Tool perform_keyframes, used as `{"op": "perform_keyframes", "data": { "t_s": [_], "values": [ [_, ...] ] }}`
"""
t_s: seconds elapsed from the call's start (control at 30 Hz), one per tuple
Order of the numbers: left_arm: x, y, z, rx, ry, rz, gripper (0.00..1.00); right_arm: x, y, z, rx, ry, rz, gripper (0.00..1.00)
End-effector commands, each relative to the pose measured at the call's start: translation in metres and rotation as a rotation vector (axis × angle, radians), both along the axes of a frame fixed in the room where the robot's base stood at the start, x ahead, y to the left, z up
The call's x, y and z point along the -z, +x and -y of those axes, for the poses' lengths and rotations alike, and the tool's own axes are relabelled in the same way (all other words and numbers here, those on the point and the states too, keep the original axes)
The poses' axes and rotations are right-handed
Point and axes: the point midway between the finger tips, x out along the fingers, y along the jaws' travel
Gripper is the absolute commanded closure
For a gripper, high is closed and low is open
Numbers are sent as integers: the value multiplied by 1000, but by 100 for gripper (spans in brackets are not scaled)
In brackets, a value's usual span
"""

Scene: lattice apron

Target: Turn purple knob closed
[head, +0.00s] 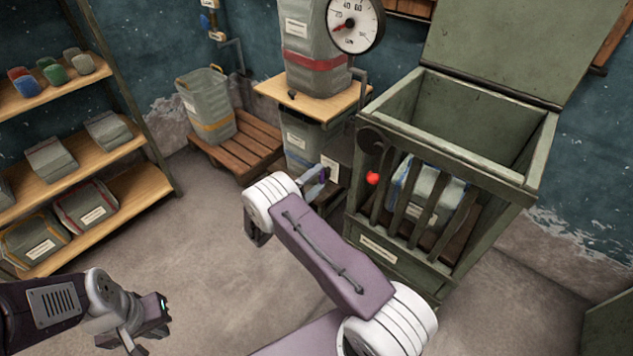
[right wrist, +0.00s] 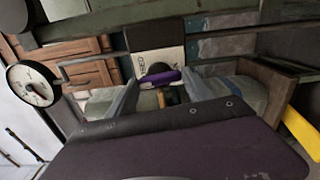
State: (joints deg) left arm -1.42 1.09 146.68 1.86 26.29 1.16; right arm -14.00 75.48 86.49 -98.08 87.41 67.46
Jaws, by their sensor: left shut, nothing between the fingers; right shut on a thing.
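The purple knob (right wrist: 163,78) shows in the right wrist view as a purple bar lying across between my fingertips, with a dark round part behind it. In the head view only a small purple bit (head: 323,174) shows at my fingertips. My right gripper (head: 318,178) is shut on the knob, in front of the containers at the back; its two fingers (right wrist: 160,88) stand either side of the knob in the right wrist view. My left gripper (head: 158,318) is shut and empty, low at the left over the floor.
A green slatted crate (head: 455,150) with a raised lid and a red ball-shaped part (head: 373,178) stands right of my right gripper. A dial gauge (head: 354,22) is above. Shelves (head: 75,155) stand left, and a wooden pallet (head: 235,150) behind. The floor between is clear.

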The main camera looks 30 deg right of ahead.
Motion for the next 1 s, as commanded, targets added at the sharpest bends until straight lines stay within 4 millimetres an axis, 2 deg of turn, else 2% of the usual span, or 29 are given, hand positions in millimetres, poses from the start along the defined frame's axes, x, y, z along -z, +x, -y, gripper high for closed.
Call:
{"op": "perform_keyframes", "data": {
  "t_s": [0.3, 0.77, 0.8, 0.87, 1.0],
  "values": [
    [4, 0, 0, 0, 0, 0, 100, 1, -1, 0, 0, 35, 77, 80],
    [4, 0, 0, 0, 0, 0, 100, 1, -1, 0, 0, 40, 89, 80],
    [4, 0, 0, 0, 0, 0, 100, 1, -1, 0, 0, 40, 89, 37],
    [4, 0, 0, 0, 0, 0, 100, 1, -1, 0, 0, 40, 88, 21],
    [4, 0, 0, 0, 0, 0, 100, 1, 0, 0, 0, 39, 89, 18]
  ]
}}
